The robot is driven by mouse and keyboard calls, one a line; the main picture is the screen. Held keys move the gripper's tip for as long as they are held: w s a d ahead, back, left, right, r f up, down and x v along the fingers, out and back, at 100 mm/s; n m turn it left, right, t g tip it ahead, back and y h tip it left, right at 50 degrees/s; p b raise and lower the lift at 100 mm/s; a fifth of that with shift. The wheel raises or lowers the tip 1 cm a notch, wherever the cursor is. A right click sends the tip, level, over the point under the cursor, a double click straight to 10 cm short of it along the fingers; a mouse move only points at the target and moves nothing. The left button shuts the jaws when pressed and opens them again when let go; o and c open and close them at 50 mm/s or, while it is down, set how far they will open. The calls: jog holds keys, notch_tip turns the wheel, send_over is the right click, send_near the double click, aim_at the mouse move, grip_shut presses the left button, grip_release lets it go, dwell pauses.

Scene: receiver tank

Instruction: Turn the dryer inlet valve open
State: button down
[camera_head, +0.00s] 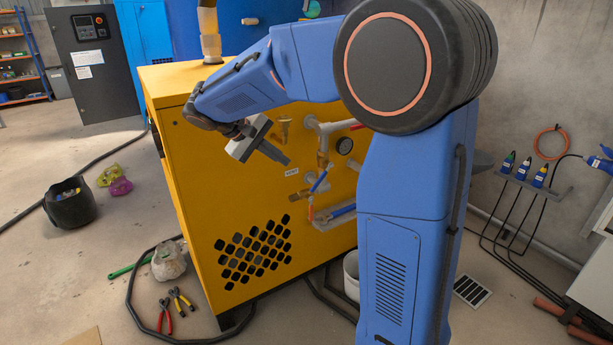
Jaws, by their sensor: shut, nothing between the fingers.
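The yellow dryer cabinet (190,190) has pipework and valves on its right face. A blue lever (319,182) slants across a brass fitting on a vertical pipe. A second blue lever (342,211) lies lower right, and an orange-red lever (311,209) hangs lower left. I cannot tell which is the dryer inlet valve; the white label (291,172) is too small to read. My gripper (281,157) is shut and empty, in front of the cabinet, up and left of the blue lever and apart from it in the picture. My arm hides part of the right side.
A white bucket (351,274) stands below the pipes. Hoses, pliers (165,315) and a black bucket (70,203) are on the floor. Open floor lies at the left.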

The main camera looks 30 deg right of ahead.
send_near(315, 189)
jog(key=d, duration=0.1)
jog(key=d+f, duration=0.1)
jog(key=d, duration=0.1)
jog(key=d+f, duration=0.1)
jog(key=d, duration=0.1)
jog(key=shift+w+d+f, duration=0.1)
jog(key=shift+w+f, duration=0.1)
jog(key=shift+w, duration=0.1)
jog(key=shift+f, duration=0.1)
dwell(0.4)
jog(key=shift+d+f+h, duration=0.25)
jog(key=shift+f+h, duration=0.6)
jog(key=shift+h, duration=0.35)
jog(key=h, duration=0.1)
jog(key=d+f+h, duration=0.1)
jog(key=shift+f+h, duration=0.3)
jog(key=h, duration=0.1)
jog(key=d+f+h, duration=0.1)
jog(key=shift+w+d+f+h, duration=0.1)
jog(key=shift+d+f+h, duration=0.1)
jog(key=shift+d+h, duration=0.15)
jog(key=shift+d+f, duration=0.15)
jog(key=shift+d, duration=0.2)
jog(key=shift+d+f, duration=0.1)
